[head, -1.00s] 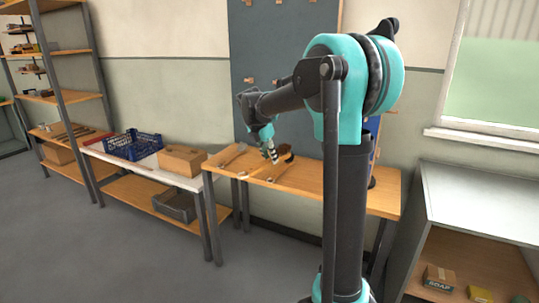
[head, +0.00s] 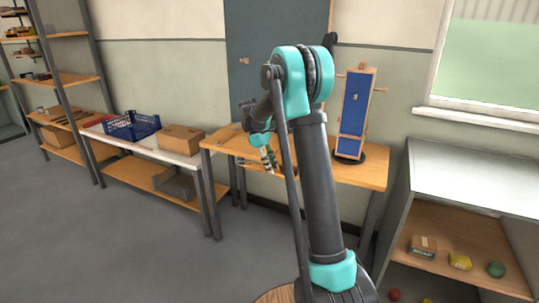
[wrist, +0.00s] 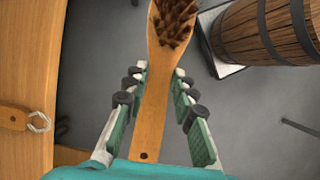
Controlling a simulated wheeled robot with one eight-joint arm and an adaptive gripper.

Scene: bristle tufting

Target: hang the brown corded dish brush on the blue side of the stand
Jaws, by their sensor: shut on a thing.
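My gripper (head: 268,158) hangs at the front edge of the wooden table in the head view. In the wrist view my gripper (wrist: 158,95) is shut on a wooden brush (wrist: 152,110) with brown bristles at the top of the picture. A dark hole shows near its handle end; I see no cord on it. The brush is not clear in the head view. The stand (head: 355,112) is upright on the right part of the table, its blue panel facing the camera, with wooden pegs at top and sides. The gripper is left of it, apart from it.
A wooden handle with a pale cord loop (wrist: 38,122) lies on the table (wrist: 30,70) in the wrist view. A wooden barrel (wrist: 265,30) is at upper right there. A blue crate (head: 132,126) and cardboard box (head: 181,139) stand left. A shelf unit (head: 470,170) stands right.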

